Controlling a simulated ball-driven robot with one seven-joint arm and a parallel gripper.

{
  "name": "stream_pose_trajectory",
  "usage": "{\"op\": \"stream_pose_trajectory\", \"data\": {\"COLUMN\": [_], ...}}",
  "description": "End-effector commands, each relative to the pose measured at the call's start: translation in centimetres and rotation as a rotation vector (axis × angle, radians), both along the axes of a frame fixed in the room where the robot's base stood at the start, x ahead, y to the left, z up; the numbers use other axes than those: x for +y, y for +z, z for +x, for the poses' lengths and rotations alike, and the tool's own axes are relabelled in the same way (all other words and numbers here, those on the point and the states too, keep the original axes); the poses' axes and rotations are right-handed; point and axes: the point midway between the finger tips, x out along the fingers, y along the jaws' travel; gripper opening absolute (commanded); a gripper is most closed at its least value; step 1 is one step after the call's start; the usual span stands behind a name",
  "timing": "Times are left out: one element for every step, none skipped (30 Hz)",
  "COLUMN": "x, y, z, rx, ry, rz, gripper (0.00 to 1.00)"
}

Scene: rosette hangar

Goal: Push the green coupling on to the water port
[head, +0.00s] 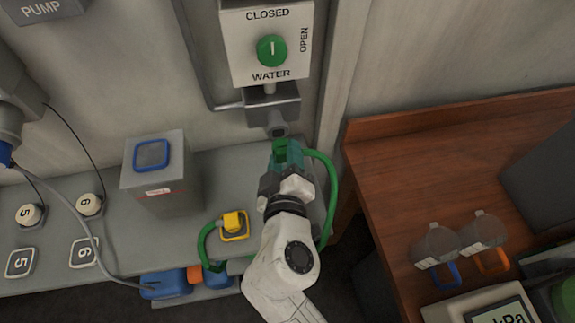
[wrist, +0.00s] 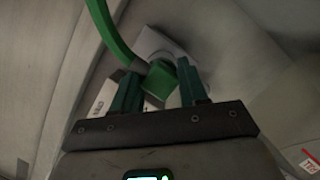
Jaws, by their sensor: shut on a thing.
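The green coupling (head: 281,148) is held between the teal fingers of my gripper (head: 288,158), which is shut on it. In the wrist view the coupling (wrist: 160,80) sits between the fingers (wrist: 158,85), with its green hose rising to the upper left. The water port (head: 278,129) is a grey round stub under a grey box on the wall, below the WATER panel (head: 237,40) with its green knob. The coupling is just below the port in the head view. I cannot tell whether they touch; the coupling's front end is partly hidden.
The green hose (head: 331,190) loops down on the right of my arm. A grey bench (head: 108,230) carries a grey box (head: 155,180) and a yellow fitting (head: 234,225). A wooden table (head: 385,180) with bottles stands at the right.

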Motion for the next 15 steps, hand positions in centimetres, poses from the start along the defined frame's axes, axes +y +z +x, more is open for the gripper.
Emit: {"op": "stream_pose_trajectory", "data": {"x": [0.1, 0.1, 0.2, 0.2, 0.3, 0.3, 0.3, 0.3, 0.4, 0.4, 0.4, 0.4, 0.4, 0.4, 0.4], "y": [0.1, 0.1, 0.1, 0.1, 0.1, 0.1, 0.1, 0.1, 0.0, 0.0, 0.1, 0.1, 0.1, 0.1, 0.1], "z": [0.4, 0.5, 0.8, 0.9, 1.0, 1.1, 1.2, 1.3, 1.3, 1.3, 1.4, 1.4, 1.4, 1.4, 1.4], "rx": [-0.001, -0.001, -0.002, -0.002, -0.001, -0.001, -0.001, -0.001, -0.001, -0.001, -0.001, -0.001, -0.001, -0.001, -0.001], "ry": [-0.001, 0.0, -0.001, -0.001, 0.0, 0.0, 0.0, 0.0, 0.0, 0.0, 0.0, 0.0, 0.0, 0.0, -0.001], "rz": [0.0, 0.001, 0.001, 0.0, 0.0, 0.0, -0.001, -0.001, -0.001, -0.001, -0.001, -0.001, -0.001, -0.001, 0.0], "gripper": [0.16, 0.16, 0.16, 0.16, 0.16, 0.16, 0.16, 0.16, 0.16, 0.16, 0.16, 0.16, 0.16, 0.16, 0.16]}}
